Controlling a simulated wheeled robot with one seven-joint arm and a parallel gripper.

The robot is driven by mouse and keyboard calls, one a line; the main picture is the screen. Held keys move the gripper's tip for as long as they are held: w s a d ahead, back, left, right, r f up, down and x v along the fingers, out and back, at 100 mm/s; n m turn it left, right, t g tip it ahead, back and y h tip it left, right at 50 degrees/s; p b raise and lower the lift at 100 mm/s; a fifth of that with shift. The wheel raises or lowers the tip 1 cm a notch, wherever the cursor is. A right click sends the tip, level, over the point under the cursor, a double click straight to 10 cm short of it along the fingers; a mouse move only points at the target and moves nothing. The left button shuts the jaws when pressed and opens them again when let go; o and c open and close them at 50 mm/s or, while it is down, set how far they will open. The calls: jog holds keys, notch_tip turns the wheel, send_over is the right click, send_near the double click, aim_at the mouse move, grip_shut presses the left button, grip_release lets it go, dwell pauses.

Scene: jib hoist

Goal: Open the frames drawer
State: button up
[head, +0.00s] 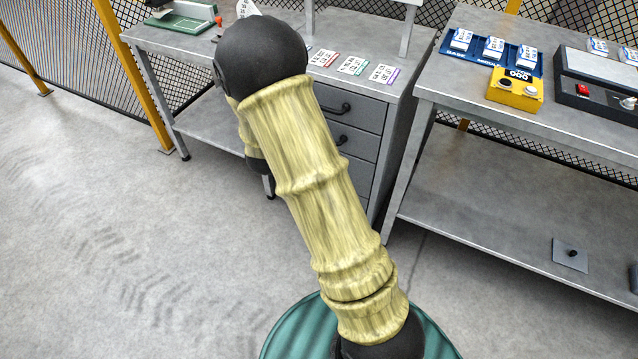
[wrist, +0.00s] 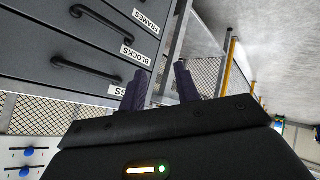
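A grey drawer unit (head: 352,120) with black bar handles is under the left workbench in the head view. My arm covers part of it. The wrist view shows its fronts close up, tilted, with labels reading FRAMES (wrist: 145,20), BLOCKS (wrist: 135,56) and one partly hidden, ending in GS (wrist: 118,91). Two black handles show there, an upper one (wrist: 100,20) and a lower one (wrist: 85,70). The drawers look shut. My gripper (wrist: 157,76) is open and empty, its two dark fingers apart near the labelled side of the fronts, touching no handle that I can see. The head view hides it.
A second workbench (head: 430,75) stands close on the right, with a yellow button box (head: 515,90) and a lower shelf (head: 500,190). Cards lie on the left bench top (head: 270,40). Yellow posts (head: 150,80) and mesh fencing stand behind. The floor (head: 120,230) at left is clear.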

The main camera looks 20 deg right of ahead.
jog(key=w+d+f+n+t+h+b, duration=0.1)
jog(key=d+f+n+h+b, duration=0.1)
jog(key=f+h+b, duration=0.4)
jog(key=w+d+f+n+t+h+b, duration=0.1)
jog(key=f+h+b, duration=0.5)
jog(key=f+b, duration=1.1)
notch_tip(320, 180, down, 11)
jog(key=shift+d+r+n+t+b, duration=0.25)
jog(key=shift+d+n+t, duration=0.45)
jog(key=shift+d+n, duration=0.5)
jog(key=b+x, duration=0.6)
jog(key=x, duration=1.1)
jog(key=shift+w+d+r+b, duration=0.15)
jog(key=shift+d+r+b, duration=0.1)
jog(key=shift+b, duration=0.1)
jog(key=shift+a, duration=0.1)
grip_shut()
